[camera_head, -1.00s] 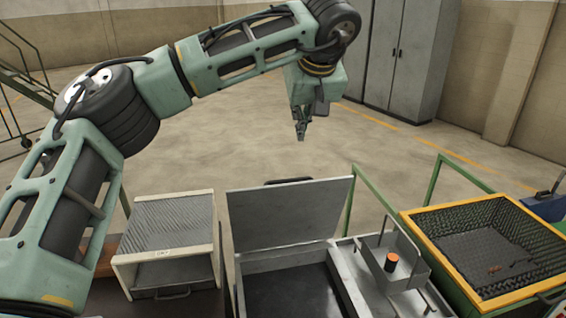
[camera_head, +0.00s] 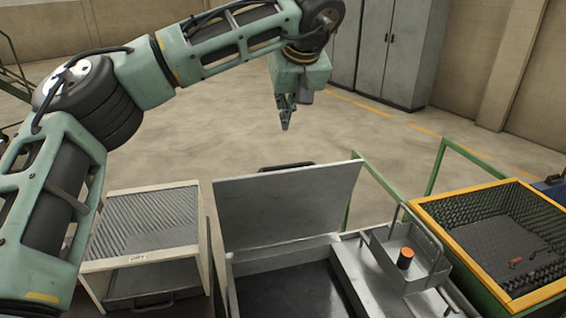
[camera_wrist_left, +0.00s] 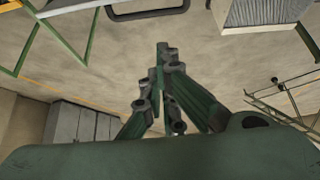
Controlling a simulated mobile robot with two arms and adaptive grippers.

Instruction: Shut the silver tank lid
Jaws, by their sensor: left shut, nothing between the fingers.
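The silver tank lid (camera_head: 285,208) stands raised, tilted back from the rear edge of the open tank (camera_head: 290,285), whose dark inside shows. A dark handle (camera_head: 286,166) sticks out behind the lid's top edge. My left gripper (camera_head: 285,127) hangs above the floor behind the lid, pointing down, shut and empty. It is apart from the lid. In the left wrist view the gripper's closed fingers (camera_wrist_left: 163,50) show in the middle, and part of the dark handle (camera_wrist_left: 148,8) shows at the top. My right gripper is not in view.
A ribbed-top box (camera_head: 148,222) stands left of the tank. On the right are a grey caddy (camera_head: 422,268) with an orange-topped cylinder (camera_head: 405,258) and a yellow-rimmed mesh basket (camera_head: 430,205). Green rails (camera_head: 440,165) rise behind. Grey cabinets (camera_head: 390,50) stand at the back.

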